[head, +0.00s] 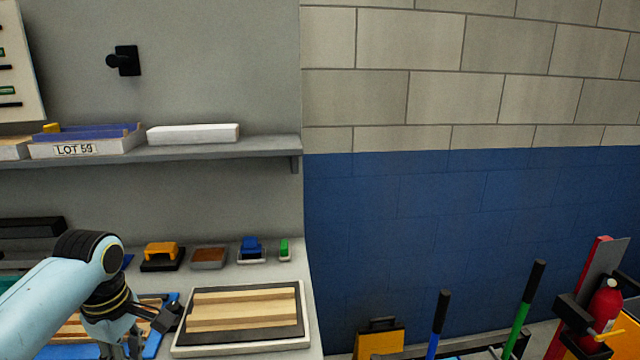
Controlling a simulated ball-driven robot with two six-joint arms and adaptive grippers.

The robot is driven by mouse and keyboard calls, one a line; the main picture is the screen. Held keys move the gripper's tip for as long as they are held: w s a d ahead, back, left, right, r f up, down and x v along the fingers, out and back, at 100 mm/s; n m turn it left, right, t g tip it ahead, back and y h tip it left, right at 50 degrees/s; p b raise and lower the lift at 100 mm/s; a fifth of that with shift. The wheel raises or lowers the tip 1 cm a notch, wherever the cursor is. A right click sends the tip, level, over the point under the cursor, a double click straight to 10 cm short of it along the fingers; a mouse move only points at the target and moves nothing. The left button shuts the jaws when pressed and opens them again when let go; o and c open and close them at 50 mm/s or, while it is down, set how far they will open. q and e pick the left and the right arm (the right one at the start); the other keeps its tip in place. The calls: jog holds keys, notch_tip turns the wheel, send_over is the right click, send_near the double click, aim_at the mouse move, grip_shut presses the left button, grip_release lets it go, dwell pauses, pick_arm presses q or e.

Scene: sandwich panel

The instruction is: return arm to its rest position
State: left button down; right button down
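My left arm comes in from the left in the head view, light blue with black joints. Its wrist is bent down over the left part of the bench. My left gripper (122,346) is at the bottom edge, in front of a blue mat (152,348) with a wooden panel (72,328) on it. Its fingertips are cut off or hidden, so I cannot tell whether it is open or holds anything. A black part at the wrist reaches right, close to the left edge of a white-rimmed tray (240,346). My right gripper is not in view.
The tray holds a ribbed wooden panel (245,308). Behind it stand an orange-handled tool (161,252), a brown block (208,257), a blue-handled tool (251,247) and a green item (284,248). A shelf (220,150) runs above. Right of the bench are poles and a fire extinguisher (604,306).

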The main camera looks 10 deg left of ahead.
pick_arm(q)
jog(key=s+d+r+m+t, duration=0.1)
jog(key=s+d+r+m, duration=0.2)
jog(key=s+m, duration=0.35)
jog(key=s+d+r+m+t, duration=0.1)
jog(key=s+d+r+m, duration=0.3)
jog(key=s, duration=0.4)
jog(key=s+d+r+m+t, duration=0.1)
jog(key=s+d+r+m, duration=0.15)
jog(key=s+m, duration=0.5)
jog(key=s+a+f+g+b, duration=0.2)
jog(key=f+b, duration=0.9)
jog(key=f, duration=2.6)
jog(key=s+a+f+b, duration=0.1)
jog(key=s+f+b, duration=0.3)
jog(key=s+f, duration=0.5)
jog(key=s+a+f+b, duration=0.1)
jog(key=s+f+b, duration=0.4)
jog(key=s+f, duration=0.4)
notch_tip(320, 180, down, 7)
jog(key=shift+s+a+f+n, duration=0.2)
jog(key=shift+s+n, duration=0.1)
